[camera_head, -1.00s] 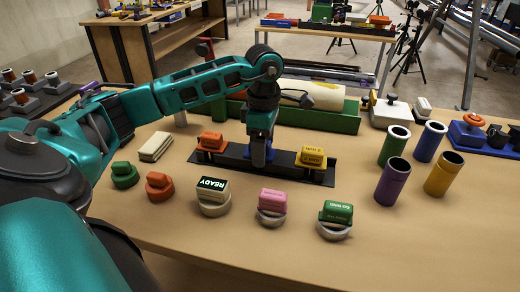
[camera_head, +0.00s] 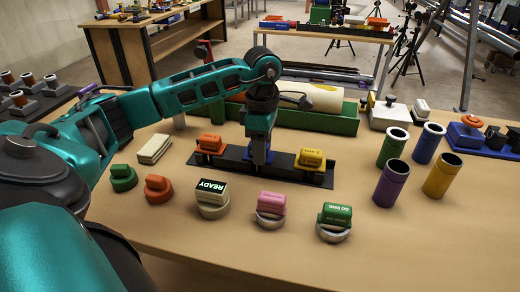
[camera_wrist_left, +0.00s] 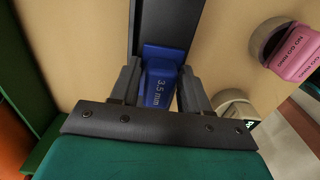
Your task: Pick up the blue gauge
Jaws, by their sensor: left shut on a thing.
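The blue gauge (camera_wrist_left: 162,88), marked "3.5 mm", sits between the two fingers of my left gripper (camera_wrist_left: 160,95) in the left wrist view. In the head view the left gripper (camera_head: 259,155) points down at the middle of the black rack (camera_head: 230,168), and mostly hides the blue gauge. The fingers are shut on the gauge. An orange gauge (camera_head: 210,143) stands on the rack to the left, and a yellow gauge (camera_head: 311,158) to the right. The right gripper does not show.
In front of the rack stand a "READY" block (camera_head: 212,195), a pink gauge (camera_head: 271,205) and a green gauge (camera_head: 336,218) on round bases. Several coloured tubes (camera_head: 392,182) stand at the right. A green trough (camera_head: 342,119) with a cream cylinder lies behind.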

